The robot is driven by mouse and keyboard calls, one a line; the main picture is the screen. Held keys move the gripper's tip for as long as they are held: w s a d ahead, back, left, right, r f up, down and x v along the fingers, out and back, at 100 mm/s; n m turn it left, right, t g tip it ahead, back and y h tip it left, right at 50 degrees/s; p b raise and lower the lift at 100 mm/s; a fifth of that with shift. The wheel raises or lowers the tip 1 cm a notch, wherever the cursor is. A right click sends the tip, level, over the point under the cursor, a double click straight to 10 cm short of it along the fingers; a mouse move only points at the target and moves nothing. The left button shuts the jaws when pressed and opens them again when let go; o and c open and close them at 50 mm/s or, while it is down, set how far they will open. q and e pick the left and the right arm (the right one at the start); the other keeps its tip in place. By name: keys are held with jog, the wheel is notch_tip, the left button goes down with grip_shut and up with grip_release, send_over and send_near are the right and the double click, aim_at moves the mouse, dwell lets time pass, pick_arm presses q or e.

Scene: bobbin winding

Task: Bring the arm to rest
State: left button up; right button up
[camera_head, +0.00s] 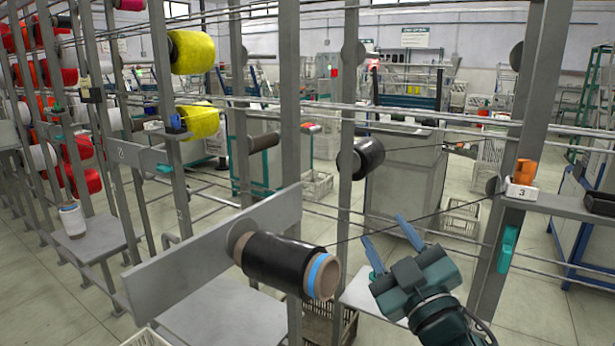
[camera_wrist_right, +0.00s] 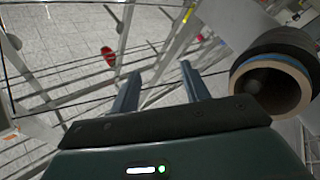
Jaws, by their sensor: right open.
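My right gripper (camera_head: 390,238) is open, with its two blue fingers apart and nothing between them. It is to the right of a large black bobbin (camera_head: 275,262), clear of it. The bobbin sits on a holder on a grey panel and has a blue band and a brown core at its free end. In the right wrist view the open fingers of my right gripper (camera_wrist_right: 160,88) show, and the bobbin's hollow end (camera_wrist_right: 270,85) is at the right. A dark thread runs from the bobbin up to the right, past the fingers. My left gripper is not in view.
A smaller black bobbin (camera_head: 362,158) is on a post behind. A box marked 3 (camera_head: 521,189) with an orange item sits on the right frame. Yellow spools (camera_head: 192,52) and a white spool (camera_head: 72,220) are at the left. Grey posts and thin rails stand close around the arm.

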jog(key=s+d+f+m+g+h, duration=0.2)
jog(key=f+m, duration=0.1)
jog(key=f, duration=0.3)
jog(key=s+d+f+m+g+h, duration=0.2)
jog(key=d+f+h, duration=0.1)
jog(key=f, duration=0.4)
jog(key=s+d+f+m+g+h, duration=0.1)
jog(key=s+d+f+m+g, duration=0.1)
jog(key=s+f+g, duration=0.6)
jog(key=s+d+f+m+g, duration=0.2)
jog(key=s+f+g, duration=0.3)
jog(key=s+f, duration=0.75)
pick_arm(q)
jog(key=p, duration=0.2)
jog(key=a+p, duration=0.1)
jog(key=p, duration=0.1)
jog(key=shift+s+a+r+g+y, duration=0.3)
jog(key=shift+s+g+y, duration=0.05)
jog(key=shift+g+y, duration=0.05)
pick_arm(e)
jog(key=w+a+n+t+y, duration=0.1)
jog(key=w+a+t+y, duration=0.2)
jog(key=a+t, duration=0.4)
jog(key=shift+w+f, duration=0.3)
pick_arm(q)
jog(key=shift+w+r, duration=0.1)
pick_arm(e)
jog(key=shift+c, duration=0.3)
